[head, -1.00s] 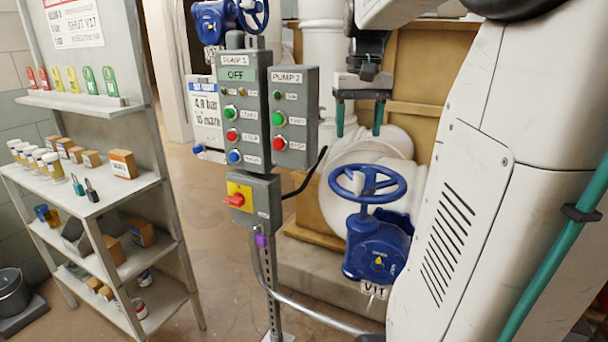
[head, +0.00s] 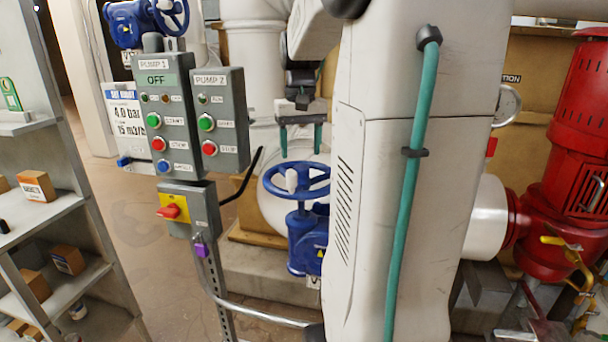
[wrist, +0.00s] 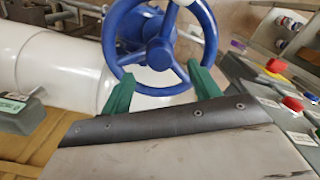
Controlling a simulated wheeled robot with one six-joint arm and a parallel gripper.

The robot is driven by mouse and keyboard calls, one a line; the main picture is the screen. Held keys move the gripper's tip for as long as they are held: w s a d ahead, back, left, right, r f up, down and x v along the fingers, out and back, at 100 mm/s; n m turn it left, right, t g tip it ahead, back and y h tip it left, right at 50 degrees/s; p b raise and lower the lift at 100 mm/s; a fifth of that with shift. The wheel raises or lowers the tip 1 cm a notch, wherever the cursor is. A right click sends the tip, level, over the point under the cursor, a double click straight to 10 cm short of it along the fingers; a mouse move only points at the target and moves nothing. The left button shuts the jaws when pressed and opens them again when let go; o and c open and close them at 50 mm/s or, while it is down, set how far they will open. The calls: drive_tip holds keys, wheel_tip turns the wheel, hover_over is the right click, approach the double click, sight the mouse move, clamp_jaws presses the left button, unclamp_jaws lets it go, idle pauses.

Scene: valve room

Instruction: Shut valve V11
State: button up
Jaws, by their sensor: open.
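A blue valve with a handwheel (head: 297,194) stands behind my arm in the head view. The wheel lies about level and has white marks on it. Its body is partly covered by my arm, and its tag, which seems to read V11 in the earlier head view, is mostly hidden now. My gripper (head: 301,153) hangs just above the wheel, its two green fingers apart and pointing down. In the wrist view, the wheel (wrist: 160,53) fills the top middle, and my open gripper (wrist: 163,82) has its fingertips over the near rim. I cannot tell whether they touch.
A pump control box (head: 163,120), showing OFF, and a second box (head: 218,120) stand left of the valve on a post. Another blue valve (head: 130,25) is behind them. A shelf (head: 50,218) is at far left. Red machinery (head: 580,130) and a gauge (head: 507,104) are at right.

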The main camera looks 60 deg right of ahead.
idle(0.5)
drive_tip(key=n, duration=1.6)
drive_tip(key=shift+f, duration=0.1)
